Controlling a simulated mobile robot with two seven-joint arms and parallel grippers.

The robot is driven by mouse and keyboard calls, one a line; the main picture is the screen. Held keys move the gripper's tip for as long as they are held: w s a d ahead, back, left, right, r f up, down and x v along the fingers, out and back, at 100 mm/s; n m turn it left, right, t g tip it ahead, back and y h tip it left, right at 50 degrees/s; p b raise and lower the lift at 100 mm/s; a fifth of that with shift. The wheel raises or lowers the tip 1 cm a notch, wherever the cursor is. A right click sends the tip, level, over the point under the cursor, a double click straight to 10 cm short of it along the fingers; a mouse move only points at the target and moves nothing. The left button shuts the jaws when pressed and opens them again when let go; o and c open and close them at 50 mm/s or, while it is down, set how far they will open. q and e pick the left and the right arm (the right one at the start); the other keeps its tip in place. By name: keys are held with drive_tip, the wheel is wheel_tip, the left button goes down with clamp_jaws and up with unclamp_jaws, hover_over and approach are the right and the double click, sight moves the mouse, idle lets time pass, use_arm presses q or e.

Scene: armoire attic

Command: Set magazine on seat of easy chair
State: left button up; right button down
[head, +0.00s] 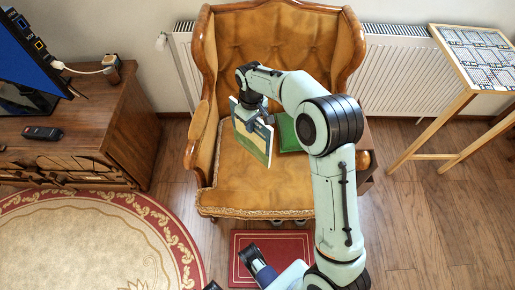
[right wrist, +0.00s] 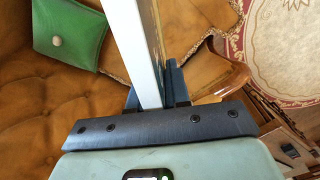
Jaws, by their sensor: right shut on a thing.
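The magazine (head: 251,138), with a green and pale cover, is held upright on edge above the left part of the seat of the brown leather easy chair (head: 260,180). My right gripper (head: 262,113) is shut on it from above. In the right wrist view the magazine (right wrist: 138,50) stands between the fingers, its white edge toward the camera. I cannot tell whether its lower edge touches the seat. A part of my left arm's end (head: 262,268) shows low in the head view, over the red mat; its finger opening is unclear.
A green pouch (head: 288,133) with a button lies on the seat near the backrest, partly behind my right arm. A wooden cabinet (head: 85,125) with a screen stands left. A wooden stand (head: 455,105) is at right. The chair's front seat is clear.

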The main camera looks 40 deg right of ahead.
drive_tip(key=b, duration=0.2)
hover_over(253, 154)
drive_tip(key=f, duration=1.1)
drive_tip(key=shift+w+d+f, duration=0.2)
drive_tip(key=shift+w+f, duration=0.05)
drive_tip(key=shift+f, duration=0.15)
wheel_tip(253, 154, down, 4)
drive_tip(key=shift+f+b, duration=0.25)
drive_tip(key=shift+b, duration=0.05)
use_arm(q)
drive_tip(key=w+f, duration=0.2)
drive_tip(key=shift+a+f+t, duration=0.35)
drive_tip(key=shift+f+t, duration=0.05)
use_arm(e)
drive_tip(key=shift+f, duration=0.1)
drive_tip(key=shift+f, duration=0.15)
drive_tip(key=c, duration=1.1)
unclamp_jaws()
use_arm(q)
drive_tip(key=shift+w+f, duration=0.15)
